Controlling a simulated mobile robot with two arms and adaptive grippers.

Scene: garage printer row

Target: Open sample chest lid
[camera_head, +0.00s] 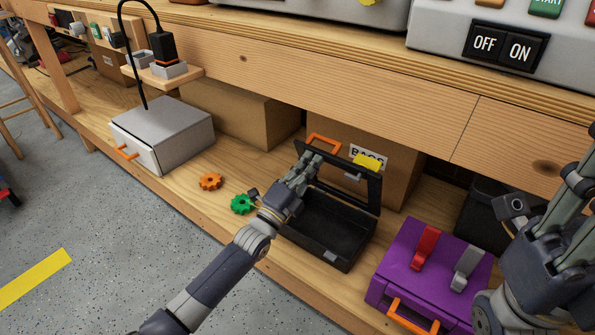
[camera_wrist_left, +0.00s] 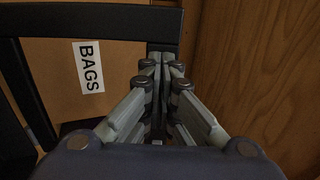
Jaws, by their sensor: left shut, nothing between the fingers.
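A black open-topped chest (camera_head: 328,228) stands on the lower wooden shelf, and its inside looks empty. Its black frame-like lid (camera_head: 374,192) stands raised at the back; I can see through it. An orange handle (camera_head: 323,141) is on the lid's far edge. My left gripper (camera_head: 312,160) is shut and empty, at the left part of the raised lid. In the left wrist view its fingertips (camera_wrist_left: 163,60) are close together at the black lid frame (camera_wrist_left: 90,20); contact is unclear. My right gripper (camera_head: 580,180) is partly cut off at the right edge.
A purple chest (camera_head: 405,262) with an orange handle stands to the right. A grey box (camera_head: 175,125) with an orange handle, an orange gear (camera_head: 210,181) and a green gear (camera_head: 241,204) are to the left. A cardboard box (camera_head: 398,160) stands behind the lid, under the wooden bench.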

